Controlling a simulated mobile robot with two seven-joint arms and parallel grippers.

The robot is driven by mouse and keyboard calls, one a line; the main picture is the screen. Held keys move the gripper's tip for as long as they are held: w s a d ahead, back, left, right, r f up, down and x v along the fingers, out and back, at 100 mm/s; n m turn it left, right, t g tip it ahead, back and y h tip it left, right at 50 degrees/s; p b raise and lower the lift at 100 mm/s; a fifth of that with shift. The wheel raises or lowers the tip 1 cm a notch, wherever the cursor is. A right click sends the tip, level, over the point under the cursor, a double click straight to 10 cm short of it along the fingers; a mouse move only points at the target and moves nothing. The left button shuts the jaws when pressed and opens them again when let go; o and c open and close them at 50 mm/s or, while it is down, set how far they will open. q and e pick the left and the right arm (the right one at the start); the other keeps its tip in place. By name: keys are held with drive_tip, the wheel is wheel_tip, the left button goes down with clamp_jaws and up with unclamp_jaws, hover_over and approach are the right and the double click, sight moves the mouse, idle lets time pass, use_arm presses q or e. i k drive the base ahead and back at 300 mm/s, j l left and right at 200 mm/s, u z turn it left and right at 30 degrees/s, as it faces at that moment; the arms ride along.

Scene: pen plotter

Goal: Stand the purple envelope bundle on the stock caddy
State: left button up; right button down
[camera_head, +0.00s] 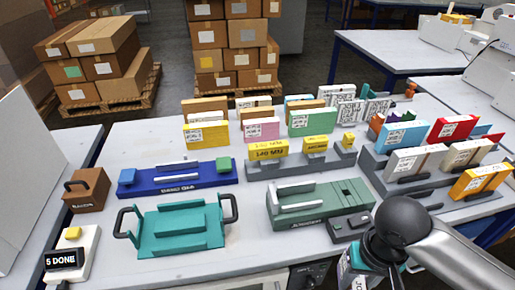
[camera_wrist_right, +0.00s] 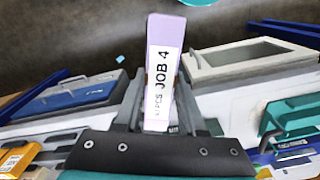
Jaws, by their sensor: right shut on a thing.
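The purple envelope bundle (camera_wrist_right: 162,40) stands upright in the right wrist view, with a white "JOB 4" label facing the camera. My right gripper (camera_wrist_right: 158,104) is shut on it, one grey finger at each side. In the head view my right gripper (camera_head: 384,262) is at the bottom right, mostly hidden by my dark wrist; a labelled piece shows beside it. A grey stepped rack (camera_head: 425,200) at the right holds several coloured bundles and looks like the stock caddy, though I cannot read a name on it. My left gripper is not in view.
A green fixture (camera_head: 318,212) and a small dark block (camera_head: 349,227) lie left of my right wrist. A teal tray (camera_head: 180,232), a blue fixture (camera_head: 185,182) and a grey rack with yellow signs (camera_head: 291,168) are farther left. Upright bundles line the back.

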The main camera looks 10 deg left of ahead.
sight(181, 241)
drive_tip(key=k+j, duration=0.1)
drive_tip(key=j, duration=1)
drive_tip(key=k+j, duration=0.15)
drive_tip(key=j, duration=0.45)
